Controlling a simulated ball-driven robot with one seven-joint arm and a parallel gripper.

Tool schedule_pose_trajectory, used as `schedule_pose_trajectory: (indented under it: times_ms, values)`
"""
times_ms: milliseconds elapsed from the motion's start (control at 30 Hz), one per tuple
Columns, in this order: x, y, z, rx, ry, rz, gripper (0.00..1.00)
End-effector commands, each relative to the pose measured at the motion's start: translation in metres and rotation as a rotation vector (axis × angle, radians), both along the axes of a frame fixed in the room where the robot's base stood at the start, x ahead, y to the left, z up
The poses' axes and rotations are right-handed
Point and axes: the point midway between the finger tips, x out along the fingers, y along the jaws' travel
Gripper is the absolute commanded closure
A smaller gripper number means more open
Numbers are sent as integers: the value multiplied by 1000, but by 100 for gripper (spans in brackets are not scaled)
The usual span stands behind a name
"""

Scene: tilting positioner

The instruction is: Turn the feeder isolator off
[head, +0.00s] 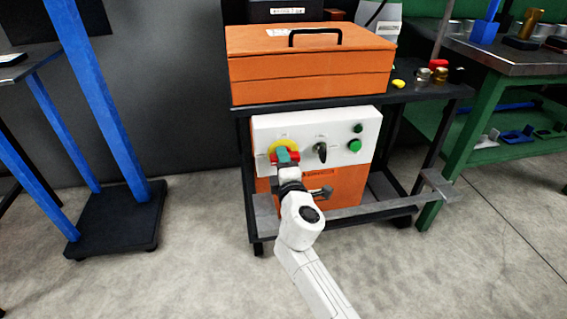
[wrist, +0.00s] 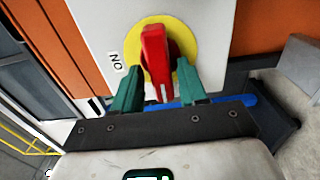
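The feeder isolator is a red handle (wrist: 157,62) on a round yellow plate (wrist: 188,40), on the white face of the panel. In the wrist view the handle stands upright in the picture, and an "ON" label (wrist: 116,62) lies left of the plate, turned over. In the head view the yellow plate (head: 277,146) is partly hidden by my gripper (head: 284,156). My gripper (wrist: 158,82) has green fingers, one on each side of the handle. They look spread, with a gap to the handle; contact is not clear.
The white control panel (head: 345,125) also carries a black selector knob (head: 321,151) and two green buttons (head: 355,145). A large orange case (head: 311,65) sits on the cart above it. A grey rail (head: 380,205) runs low in front. Open floor lies to the left.

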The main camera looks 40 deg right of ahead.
Motion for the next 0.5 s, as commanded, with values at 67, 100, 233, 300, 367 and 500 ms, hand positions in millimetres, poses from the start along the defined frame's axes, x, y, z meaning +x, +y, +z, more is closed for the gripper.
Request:
schedule_pose_trajectory:
  times_ms: [67,100,233,300,367,500]
  values:
    - [-1,0,-1,1,2,-1,51]
    - [-1,0,-1,1,2,-2,51]
    - [-2,-1,-2,2,2,-3,51]
    - [-3,0,-2,2,3,-3,51]
    - [-5,2,-2,2,3,-3,51]
    - [-19,11,-3,3,4,-2,51]
